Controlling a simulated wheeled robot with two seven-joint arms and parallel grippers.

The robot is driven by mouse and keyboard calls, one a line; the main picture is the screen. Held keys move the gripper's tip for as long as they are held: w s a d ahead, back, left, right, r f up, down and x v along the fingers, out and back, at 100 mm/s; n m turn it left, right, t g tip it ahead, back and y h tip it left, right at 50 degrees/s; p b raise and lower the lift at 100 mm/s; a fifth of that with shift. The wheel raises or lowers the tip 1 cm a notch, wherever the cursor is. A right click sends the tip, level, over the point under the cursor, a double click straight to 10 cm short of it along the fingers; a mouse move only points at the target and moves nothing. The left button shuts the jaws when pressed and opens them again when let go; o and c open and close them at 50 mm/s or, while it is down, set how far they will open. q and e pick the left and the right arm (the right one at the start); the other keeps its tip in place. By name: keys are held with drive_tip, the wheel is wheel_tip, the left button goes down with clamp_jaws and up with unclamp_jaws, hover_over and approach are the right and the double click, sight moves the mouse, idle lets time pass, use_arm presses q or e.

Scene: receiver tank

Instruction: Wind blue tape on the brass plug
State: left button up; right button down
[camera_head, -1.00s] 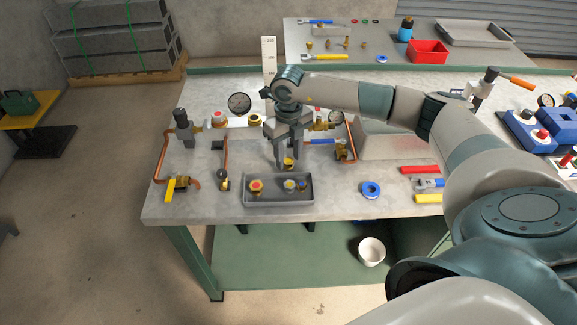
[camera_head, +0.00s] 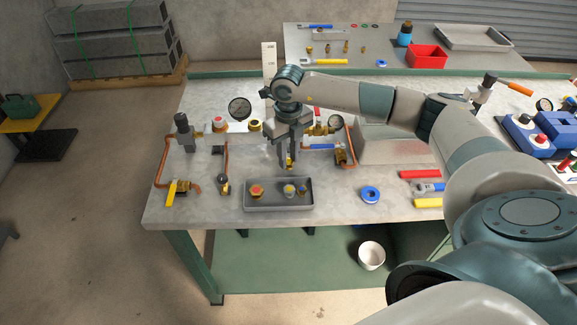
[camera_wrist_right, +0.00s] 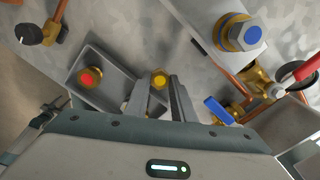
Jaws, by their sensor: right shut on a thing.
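My right gripper (camera_head: 288,166) points down over the back edge of the grey tray (camera_head: 250,207). It is shut on a small brass plug (camera_head: 289,161), held above the bench. In the right wrist view the brass plug (camera_wrist_right: 159,79) shows a yellow top at the fingertips (camera_wrist_right: 158,92). The roll of blue tape (camera_head: 370,194) lies flat on the bench, right of the tray and apart from the gripper. My left gripper is not in view.
A red-handled tool (camera_head: 420,174) lies at the right. Bare bench lies between tray and tape.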

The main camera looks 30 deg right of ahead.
sight(288, 161)
drive_tip(key=shift+r+p, duration=0.8)
drive_tip(key=shift+r, duration=1.3)
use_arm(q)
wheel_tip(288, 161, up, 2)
use_arm(e)
drive_tip(key=shift+a, duration=0.1)
drive_tip(key=shift+s+a+r+n, duration=0.2)
drive_tip(key=shift+a+n, duration=0.3)
drive_tip(key=shift+n, duration=0.4)
use_arm(q)
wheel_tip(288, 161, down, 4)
drive_tip(key=b, duration=0.3)
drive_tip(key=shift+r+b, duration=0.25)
drive_tip(key=shift+b, duration=0.05)
use_arm(e)
drive_tip(key=s+a+r+n, duration=0.3)
drive_tip(key=s+a+n, duration=0.3)
drive_tip(key=n, duration=1)
drive_tip(key=s+a+r+n, duration=0.2)
drive_tip(key=s+a+n, duration=0.4)
drive_tip(key=n, duration=1.1)
drive_tip(key=a, duration=0.2)
drive_tip(key=shift+s+a+r+n, duration=0.3)
drive_tip(key=shift+s+r, duration=0.1)
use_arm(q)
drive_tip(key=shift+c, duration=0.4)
